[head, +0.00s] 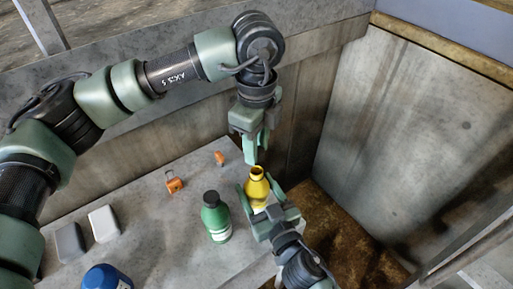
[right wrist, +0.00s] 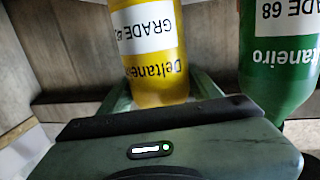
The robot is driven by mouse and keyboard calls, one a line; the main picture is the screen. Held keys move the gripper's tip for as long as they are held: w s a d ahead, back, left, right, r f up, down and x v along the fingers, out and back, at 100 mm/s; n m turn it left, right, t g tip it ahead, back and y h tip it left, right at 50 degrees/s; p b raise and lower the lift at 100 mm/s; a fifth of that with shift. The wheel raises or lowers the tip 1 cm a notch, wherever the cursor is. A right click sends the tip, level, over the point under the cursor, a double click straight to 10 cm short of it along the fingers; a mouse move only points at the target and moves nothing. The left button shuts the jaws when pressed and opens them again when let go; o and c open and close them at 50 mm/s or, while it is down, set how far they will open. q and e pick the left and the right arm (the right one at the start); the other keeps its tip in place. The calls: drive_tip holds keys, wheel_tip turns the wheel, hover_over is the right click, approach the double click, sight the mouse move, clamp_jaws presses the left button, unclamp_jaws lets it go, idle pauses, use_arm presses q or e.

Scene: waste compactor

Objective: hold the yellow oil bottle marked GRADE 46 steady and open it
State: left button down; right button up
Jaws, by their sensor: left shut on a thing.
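The yellow oil bottle (head: 257,190) stands near the table's right edge, its neck upright and showing no dark cap. In the right wrist view the yellow bottle (right wrist: 155,65) appears upside down, its GRADE label only partly legible. My right gripper (head: 260,197) is shut on the bottle's body, a finger on each side. Its fingers also flank the bottle in the right wrist view (right wrist: 160,92). My left gripper (head: 254,160) points down just above the bottle's mouth. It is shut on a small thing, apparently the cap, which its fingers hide.
A green bottle (head: 216,218) with a dark cap stands left of the yellow one; its label reads GRADE 68 in the right wrist view (right wrist: 280,60). A blue container (head: 105,278), two pale blocks and two orange items lie on the grey table (head: 165,235). A wall stands behind.

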drive_tip(key=o, duration=0.3)
drive_tip(key=shift+s, duration=0.1)
